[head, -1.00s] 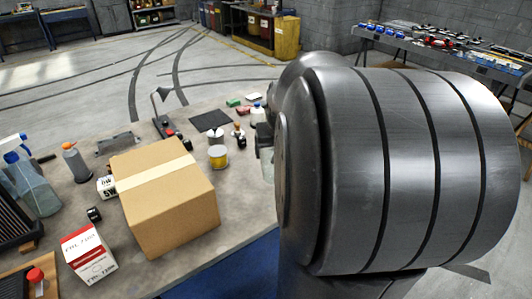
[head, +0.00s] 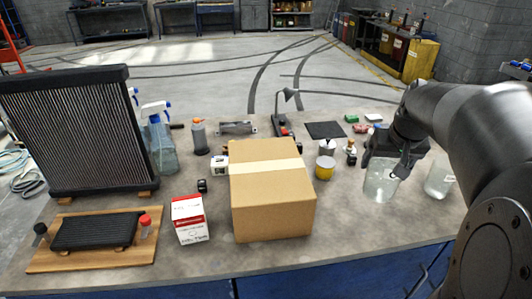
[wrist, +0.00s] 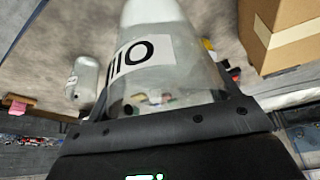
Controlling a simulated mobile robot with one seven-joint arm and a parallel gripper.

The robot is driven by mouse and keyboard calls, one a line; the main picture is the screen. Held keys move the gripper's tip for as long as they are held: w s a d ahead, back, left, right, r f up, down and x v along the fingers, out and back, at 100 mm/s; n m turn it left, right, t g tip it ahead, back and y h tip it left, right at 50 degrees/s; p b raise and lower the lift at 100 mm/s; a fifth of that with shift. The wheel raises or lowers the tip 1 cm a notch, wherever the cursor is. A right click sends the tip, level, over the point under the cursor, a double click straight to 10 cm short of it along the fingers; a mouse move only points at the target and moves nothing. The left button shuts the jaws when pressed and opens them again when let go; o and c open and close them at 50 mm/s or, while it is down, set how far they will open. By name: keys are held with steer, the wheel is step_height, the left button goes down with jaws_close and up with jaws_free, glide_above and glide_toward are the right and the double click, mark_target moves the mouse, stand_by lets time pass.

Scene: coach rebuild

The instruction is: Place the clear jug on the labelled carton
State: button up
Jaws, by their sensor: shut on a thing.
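My gripper (head: 393,160) is shut on a clear jug (head: 380,185) at the right of the table. The wrist view shows the jug (wrist: 170,75) large between the fingers, with a white label bearing dark print. I cannot tell whether its base touches the table. A red and white carton (head: 189,222) with printing on its faces stands at the front left of the table. A larger plain brown cardboard box (head: 272,205) with a pale tape strip stands between that carton and my gripper.
A second clear container (head: 440,178) stands right of the held jug. A yellow tin (head: 325,168) and small bottles stand behind the brown box's right side. Spray bottles (head: 162,150) and a radiator (head: 75,130) stand left. Bare table lies between the box and jug.

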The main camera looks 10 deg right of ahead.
steer(key=w+a+r+n+y, duration=0.2)
steer(key=a+r+n, duration=0.2)
steer(key=a+r, duration=0.3)
steer(key=w+a+r+n+y, duration=0.1)
steer(key=a+r+n, duration=0.3)
steer(key=a, duration=0.5)
steer(key=shift+w+a+f, duration=0.85)
steer(key=shift+a+f, duration=0.85)
steer(key=shift+a, duration=0.1)
steer(key=shift+w+a+f, duration=0.85)
steer(key=shift+a+f, duration=0.85)
steer(key=shift+a, duration=0.1)
steer(key=shift+w+a+f, duration=0.85)
steer(key=shift+a+f, duration=0.85)
steer(key=shift+a, duration=0.1)
steer(key=shift+f, duration=0.15)
steer(key=o, duration=1.3)
